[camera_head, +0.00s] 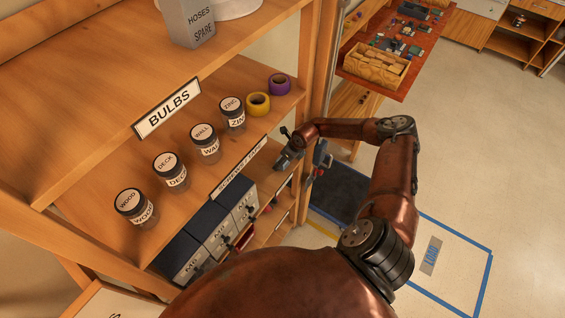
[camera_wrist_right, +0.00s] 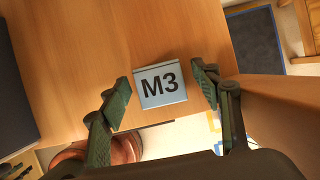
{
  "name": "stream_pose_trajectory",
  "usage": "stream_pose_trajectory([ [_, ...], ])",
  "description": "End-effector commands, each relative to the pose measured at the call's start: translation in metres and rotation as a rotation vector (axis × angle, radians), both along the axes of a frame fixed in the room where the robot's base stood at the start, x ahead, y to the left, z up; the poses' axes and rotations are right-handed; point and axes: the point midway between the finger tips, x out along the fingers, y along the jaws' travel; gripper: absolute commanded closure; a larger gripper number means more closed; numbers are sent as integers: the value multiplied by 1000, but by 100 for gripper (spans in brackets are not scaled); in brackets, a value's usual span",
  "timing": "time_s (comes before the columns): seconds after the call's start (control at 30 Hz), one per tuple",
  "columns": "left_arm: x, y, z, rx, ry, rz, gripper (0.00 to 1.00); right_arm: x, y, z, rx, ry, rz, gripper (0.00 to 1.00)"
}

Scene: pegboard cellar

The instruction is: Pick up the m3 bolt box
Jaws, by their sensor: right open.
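The M3 bolt box shows in the right wrist view as a small box with a pale blue-grey face (camera_wrist_right: 160,84) marked "M3", standing on a wooden shelf surface (camera_wrist_right: 85,45). My right gripper (camera_wrist_right: 161,80) is open, with one green-padded finger on each side of the box and a small gap visible on both sides. In the head view my right gripper (camera_head: 288,158) is at the right end of the lower shelf, below the bulbs shelf. I cannot make out the M3 box there. My left gripper is not in view.
Dark boxes with pale labelled fronts (camera_head: 214,235) stand on the lower shelf, left of my gripper. Above are several labelled jars (camera_head: 205,145), a yellow tape roll (camera_head: 258,104) and a purple one (camera_head: 279,84). A shelf post (camera_head: 317,65) stands close to my right arm.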

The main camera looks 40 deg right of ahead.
Motion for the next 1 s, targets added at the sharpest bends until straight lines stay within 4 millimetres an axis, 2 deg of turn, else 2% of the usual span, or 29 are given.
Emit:
stream_pose_trajectory([
  [0.27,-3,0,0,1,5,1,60,1,0,-3,-1,0,-1,43],
  [0.63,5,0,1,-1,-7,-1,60,1,0,-2,-1,-1,0,68],
  [1.0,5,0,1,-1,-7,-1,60,1,0,-2,-1,-1,0,94],
])
